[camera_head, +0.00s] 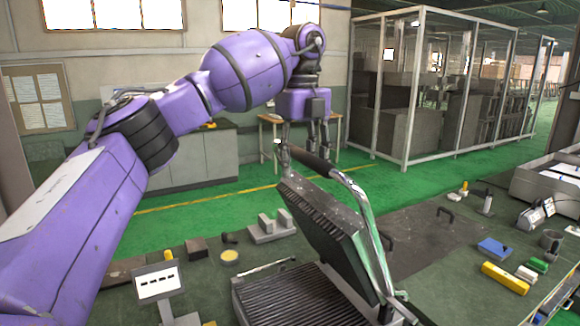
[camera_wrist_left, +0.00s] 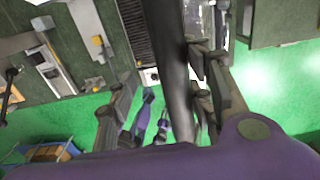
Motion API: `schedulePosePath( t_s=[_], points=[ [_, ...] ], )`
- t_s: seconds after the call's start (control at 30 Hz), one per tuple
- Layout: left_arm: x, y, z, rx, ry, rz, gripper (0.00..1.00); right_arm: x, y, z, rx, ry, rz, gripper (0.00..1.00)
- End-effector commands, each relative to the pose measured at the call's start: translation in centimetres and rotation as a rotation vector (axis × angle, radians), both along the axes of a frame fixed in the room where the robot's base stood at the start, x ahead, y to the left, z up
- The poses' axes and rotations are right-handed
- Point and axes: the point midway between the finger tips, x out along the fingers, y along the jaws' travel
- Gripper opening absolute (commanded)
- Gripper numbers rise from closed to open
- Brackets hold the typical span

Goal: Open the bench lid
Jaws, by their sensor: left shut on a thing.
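The bench lid (camera_head: 322,222) is a dark ribbed plate on a grill-like press and stands raised at a steep tilt. Its ribbed lower plate (camera_head: 300,299) lies exposed beneath it. A shiny curved metal arm (camera_head: 362,215) runs up from the back of the press to a dark handle bar (camera_head: 308,160). My left gripper (camera_head: 318,146) points down over this bar and is shut on it. In the left wrist view the handle bar (camera_wrist_left: 172,75) passes between the fingers of my left gripper (camera_wrist_left: 165,92). My right gripper is not in view.
The press stands on a green workbench (camera_head: 450,260). A yellow block (camera_head: 505,278), a blue block (camera_head: 494,248) and small parts lie to the right. A small white panel (camera_head: 158,284) stands at left. A glass enclosure (camera_head: 435,90) is behind.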

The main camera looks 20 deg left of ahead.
Motion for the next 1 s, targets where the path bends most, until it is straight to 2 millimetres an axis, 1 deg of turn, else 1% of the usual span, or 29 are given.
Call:
schedulePosePath(
  t_s=[0.1,0.5,1.0],
  points=[
    [0.0,0.3,-0.1,-0.004,-0.007,0.003,0.42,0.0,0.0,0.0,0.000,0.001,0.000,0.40],
    [0.0,0.3,-0.1,-0.007,-0.011,0.004,0.42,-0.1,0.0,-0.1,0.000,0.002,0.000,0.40],
    [2.1,-1.6,1.8,-0.009,-0.011,0.001,0.42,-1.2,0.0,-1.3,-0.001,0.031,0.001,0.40]
  ],
)
